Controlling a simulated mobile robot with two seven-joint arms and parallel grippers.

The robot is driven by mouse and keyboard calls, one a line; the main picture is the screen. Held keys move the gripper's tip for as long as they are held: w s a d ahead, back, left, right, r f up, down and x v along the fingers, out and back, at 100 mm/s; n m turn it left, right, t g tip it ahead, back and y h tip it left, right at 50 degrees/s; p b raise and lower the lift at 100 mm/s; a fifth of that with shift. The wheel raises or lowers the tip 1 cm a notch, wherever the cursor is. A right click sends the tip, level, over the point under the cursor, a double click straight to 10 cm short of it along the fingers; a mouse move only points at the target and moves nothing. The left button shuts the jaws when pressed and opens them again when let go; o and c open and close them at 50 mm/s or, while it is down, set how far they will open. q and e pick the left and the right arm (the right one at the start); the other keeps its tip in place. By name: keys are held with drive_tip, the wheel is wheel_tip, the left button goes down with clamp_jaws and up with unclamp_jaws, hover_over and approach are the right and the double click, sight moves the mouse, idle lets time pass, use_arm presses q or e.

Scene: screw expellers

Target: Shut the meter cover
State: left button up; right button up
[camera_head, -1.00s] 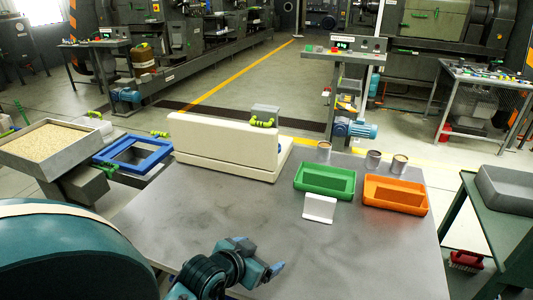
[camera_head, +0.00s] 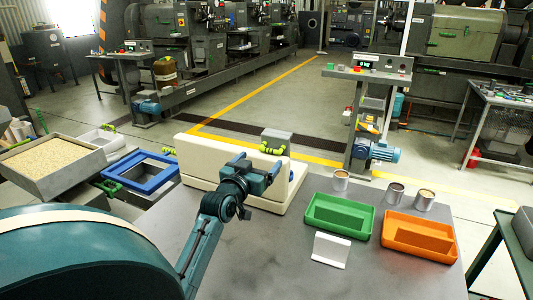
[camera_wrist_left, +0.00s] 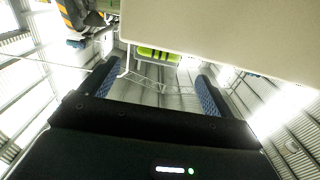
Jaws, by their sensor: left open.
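The meter is a cream case whose cover (camera_head: 203,152) stands up as a long panel, open, at the back left of the table. Its low base (camera_head: 291,197) shows at the right, partly hidden by my gripper. My left gripper (camera_head: 258,165) is open and empty, in front of the cover in the head view, its fingers pointing up and away. I cannot tell if it touches the cover. In the left wrist view a plain cream panel, apparently the cover (camera_wrist_left: 230,35), fills the upper right, beyond the open fingers. My right gripper is not in view.
A grey block (camera_head: 276,138) with a yellow-green handle shows behind the cover. A blue frame (camera_head: 112,184) and a grain tray (camera_head: 50,163) stand left. Green (camera_head: 338,231) and orange (camera_head: 419,249) trays, a white stand (camera_head: 331,250) and several cans are right. The table's front middle is clear.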

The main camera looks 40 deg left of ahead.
sight(268, 151)
use_arm(q)
drive_tip(key=x, duration=0.5)
drive_tip(key=shift+w, duration=0.15)
drive_tip(key=shift+c, duration=0.6)
